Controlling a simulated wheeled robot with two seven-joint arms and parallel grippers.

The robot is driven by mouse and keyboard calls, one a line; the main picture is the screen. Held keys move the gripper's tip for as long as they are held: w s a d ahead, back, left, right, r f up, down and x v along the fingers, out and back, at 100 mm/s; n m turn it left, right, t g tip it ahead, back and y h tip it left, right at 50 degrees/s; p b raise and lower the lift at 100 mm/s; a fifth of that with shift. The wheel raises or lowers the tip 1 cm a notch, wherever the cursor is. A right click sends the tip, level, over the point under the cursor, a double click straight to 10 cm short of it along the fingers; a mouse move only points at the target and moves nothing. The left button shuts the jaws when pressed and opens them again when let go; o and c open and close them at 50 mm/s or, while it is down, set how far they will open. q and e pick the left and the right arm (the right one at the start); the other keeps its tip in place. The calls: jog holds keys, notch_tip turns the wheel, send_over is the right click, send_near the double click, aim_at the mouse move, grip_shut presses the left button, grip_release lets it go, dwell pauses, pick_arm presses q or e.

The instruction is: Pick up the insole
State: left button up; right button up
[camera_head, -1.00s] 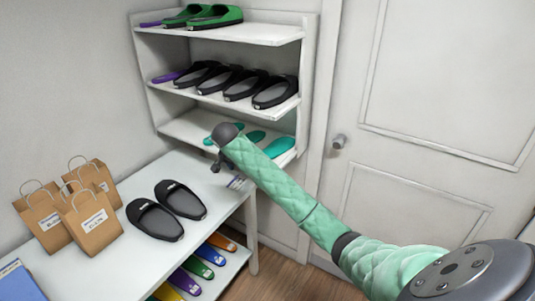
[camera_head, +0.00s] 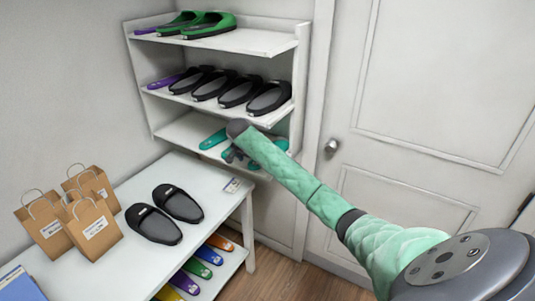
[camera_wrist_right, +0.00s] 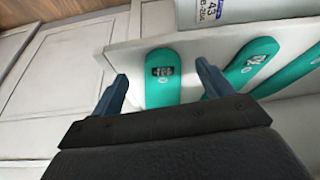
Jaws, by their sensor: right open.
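Several teal insoles lie on the lowest shelf of the white rack; one shows at the left of the group in the head view (camera_head: 213,139). In the right wrist view one teal insole (camera_wrist_right: 162,80) lies between my fingers in the picture, and another insole (camera_wrist_right: 250,65) is to its right. My right gripper (camera_head: 233,155) reaches to the front of that shelf. In the wrist view the right gripper (camera_wrist_right: 160,88) is open and empty, with a finger on either side of the nearest insole. I cannot tell how far above it the fingers are. My left gripper is not in view.
The rack's middle shelf (camera_head: 215,100) above holds black slippers and a purple insole. A white table (camera_head: 120,255) stands in front with black slippers (camera_head: 178,203) and paper bags (camera_head: 93,228). Colored insoles lie under it. A door (camera_head: 425,90) is at the right.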

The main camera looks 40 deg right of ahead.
aim_at(254, 164)
jog(key=shift+w+d+f+p, duration=0.4)
jog(key=shift+d+f+p, duration=0.4)
jog(key=shift+p, duration=0.25)
jog(key=shift+d+f, duration=0.15)
jog(key=shift+f, duration=0.4)
jog(key=c, duration=1.1)
